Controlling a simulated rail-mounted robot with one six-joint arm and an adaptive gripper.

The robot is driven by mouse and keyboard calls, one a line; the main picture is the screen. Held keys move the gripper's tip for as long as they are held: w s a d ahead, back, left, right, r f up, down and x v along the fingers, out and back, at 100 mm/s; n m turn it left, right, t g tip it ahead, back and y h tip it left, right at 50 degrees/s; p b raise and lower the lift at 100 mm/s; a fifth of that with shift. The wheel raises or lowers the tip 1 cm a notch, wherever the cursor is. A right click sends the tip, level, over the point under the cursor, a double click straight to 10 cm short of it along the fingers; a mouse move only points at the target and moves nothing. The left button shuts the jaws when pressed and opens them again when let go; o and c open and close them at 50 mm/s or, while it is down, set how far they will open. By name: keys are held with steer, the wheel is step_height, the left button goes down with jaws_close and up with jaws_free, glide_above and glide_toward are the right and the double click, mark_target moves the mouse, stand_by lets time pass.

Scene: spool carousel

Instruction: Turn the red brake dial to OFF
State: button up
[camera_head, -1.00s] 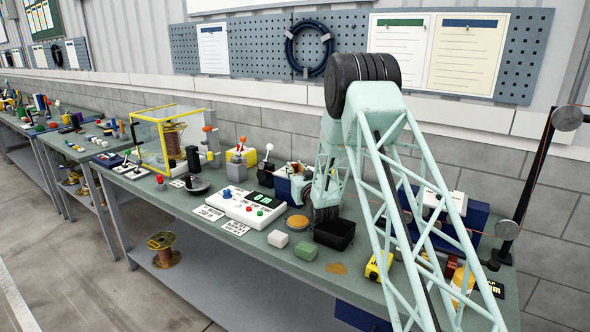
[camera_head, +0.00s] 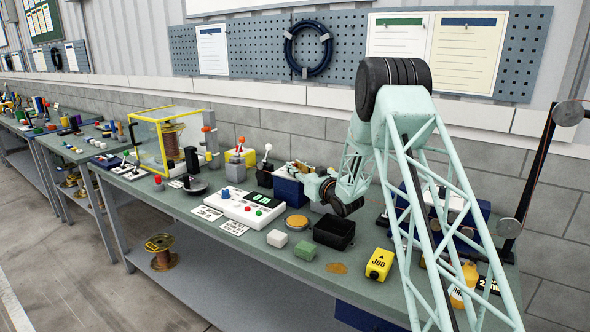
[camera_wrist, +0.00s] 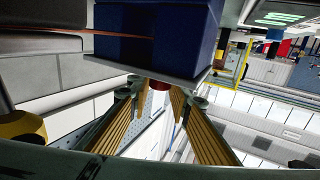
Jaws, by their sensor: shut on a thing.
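The red brake dial (camera_wrist: 159,85) shows as a small red piece under the blue housing in the wrist view. My gripper (camera_wrist: 158,97) has its ribbed yellow fingers on both sides of the dial and is shut on it. The blue housing (camera_wrist: 130,38) fills the top middle of that view. In the head view my gripper (camera_head: 308,176) is at the blue housing (camera_head: 287,190), tilted low over the bench. The dial is hidden there, and its markings cannot be read in either view.
A black open bin (camera_head: 334,232), a green block (camera_head: 305,250) and a white block (camera_head: 277,239) stand in front. A white button panel (camera_head: 238,207) lies to the left. A yellow JOG block (camera_head: 379,264) is near the bench's front edge. A yellow-framed case (camera_head: 167,140) stands further left.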

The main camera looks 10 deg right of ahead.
steer(key=shift+d+r+n+g+y, duration=0.1)
steer(key=shift+n+g+y, duration=0.3)
steer(key=shift+n+y, duration=0.3)
steer(key=o, duration=0.9)
steer(key=shift+s+d, duration=0.1)
steer(key=shift+s, duration=0.05)
steer(key=shift+v, duration=5.8)
steer(key=shift+c, duration=0.3)
